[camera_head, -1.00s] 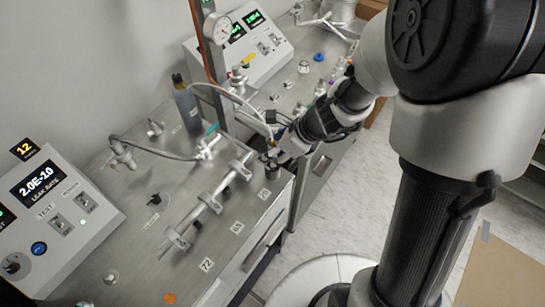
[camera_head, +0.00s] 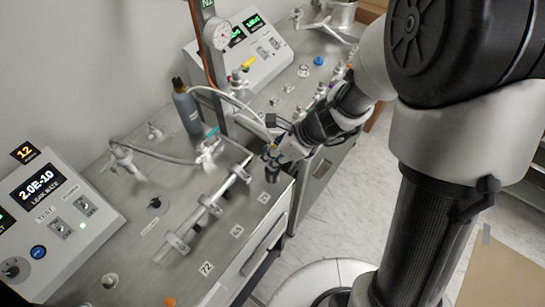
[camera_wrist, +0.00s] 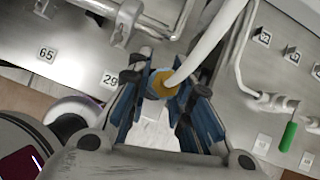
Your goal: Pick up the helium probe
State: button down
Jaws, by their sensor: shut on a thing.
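The helium probe (camera_wrist: 163,84) shows in the wrist view as a yellow-orange collar with a white hose (camera_wrist: 213,42) running up from it. The blue fingers of my gripper (camera_wrist: 161,92) are on both sides of it, shut on it. In the head view my gripper (camera_head: 271,157) is at the right front edge of the steel bench top, with the hose (camera_head: 240,101) arching to it from the left. The probe's lower part is hidden by the gripper, and I cannot tell whether it is clear of the bench.
A tube manifold (camera_head: 208,203) lies on the bench just left of my gripper. A grey gas bottle (camera_head: 187,110) and a post with a gauge (camera_head: 218,36) stand behind. The leak-rate console (camera_head: 55,205) is at the left. Open floor (camera_head: 335,205) lies right of the bench.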

notch_tip(320, 180, up, 20)
jog(key=p, duration=1)
